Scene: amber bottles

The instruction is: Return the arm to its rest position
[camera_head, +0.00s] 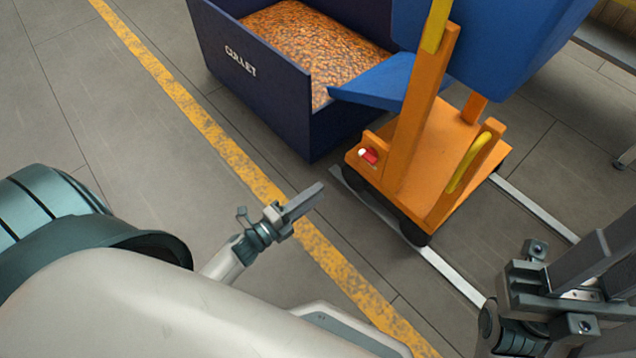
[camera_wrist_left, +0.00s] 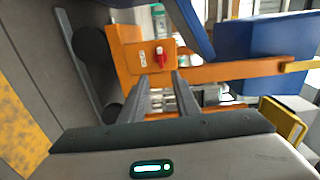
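My left gripper (camera_head: 314,193) reaches out over the floor near the yellow line in the head view. It is seen edge-on there. In the left wrist view its two fingers (camera_wrist_left: 161,74) stand apart with nothing between them, and the orange cart shows beyond. My right gripper (camera_head: 618,245) is at the lower right of the head view. Its fingers look parted and I see nothing held, but their tips run off the picture edge.
An orange cart (camera_head: 440,150) with a red control (camera_head: 369,156) carries a blue bin (camera_head: 500,45). A dark blue cullet box (camera_head: 262,88) full of amber pieces stands beside it. A worn yellow line (camera_head: 190,105) crosses the grey floor, which is clear at left.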

